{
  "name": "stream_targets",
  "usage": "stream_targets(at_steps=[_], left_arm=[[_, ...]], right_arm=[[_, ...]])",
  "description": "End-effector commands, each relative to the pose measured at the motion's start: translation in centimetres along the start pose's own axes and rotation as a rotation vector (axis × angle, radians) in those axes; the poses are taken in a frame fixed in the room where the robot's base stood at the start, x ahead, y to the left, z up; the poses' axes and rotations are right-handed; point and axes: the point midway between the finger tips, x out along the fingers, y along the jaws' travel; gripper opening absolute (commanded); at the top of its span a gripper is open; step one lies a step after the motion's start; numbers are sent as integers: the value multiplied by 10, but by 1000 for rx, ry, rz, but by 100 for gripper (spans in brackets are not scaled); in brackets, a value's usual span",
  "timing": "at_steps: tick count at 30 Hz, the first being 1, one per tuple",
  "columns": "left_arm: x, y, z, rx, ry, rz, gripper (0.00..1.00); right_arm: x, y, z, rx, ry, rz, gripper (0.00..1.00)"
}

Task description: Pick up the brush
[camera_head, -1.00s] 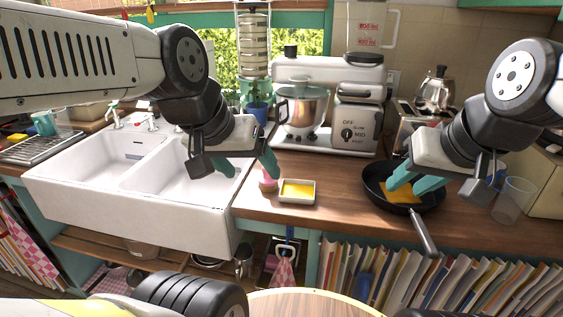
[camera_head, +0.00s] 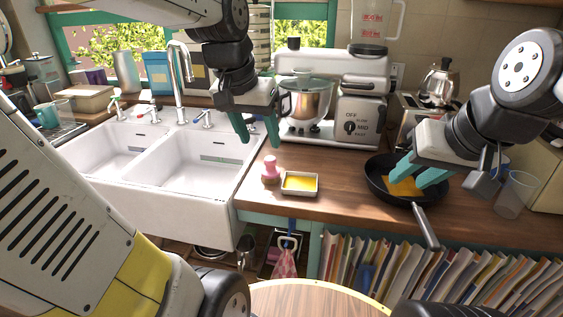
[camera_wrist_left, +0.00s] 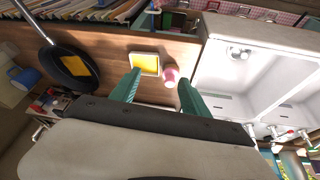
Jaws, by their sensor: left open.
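The pink brush (camera_head: 270,171) stands upright on the wooden counter, just left of a small white dish (camera_head: 300,193) with a yellow filling. My left gripper (camera_head: 259,138) is open and empty, above and behind the brush in the head view. In the left wrist view the brush (camera_wrist_left: 170,77) shows between the spread fingers of my left gripper (camera_wrist_left: 159,80), beyond their tips, with the dish (camera_wrist_left: 145,73) beside it. My right gripper (camera_head: 414,173) has its fingers apart over the black pan (camera_head: 376,176), with a yellow piece (camera_head: 404,187) behind them.
A white double sink (camera_head: 170,205) lies left of the brush. A stand mixer (camera_head: 345,95) stands behind the brush and dish. A clear cup (camera_head: 513,198) is at the right. The counter between the dish and the pan is clear.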

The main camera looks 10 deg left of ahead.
Motion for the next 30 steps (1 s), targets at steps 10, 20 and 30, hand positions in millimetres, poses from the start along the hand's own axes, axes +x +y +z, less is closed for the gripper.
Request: stream_targets(at_steps=[10,20,30], left_arm=[[85,-28,-93,157,-261,-19,54],[145,-42,-123,225,-380,-9,54],[176,-47,-108,226,-386,-7,54]], right_arm=[[0,0,0,0,0,0,36],[0,0,0,0,0,0,36],[0,0,0,0,0,0,36]])
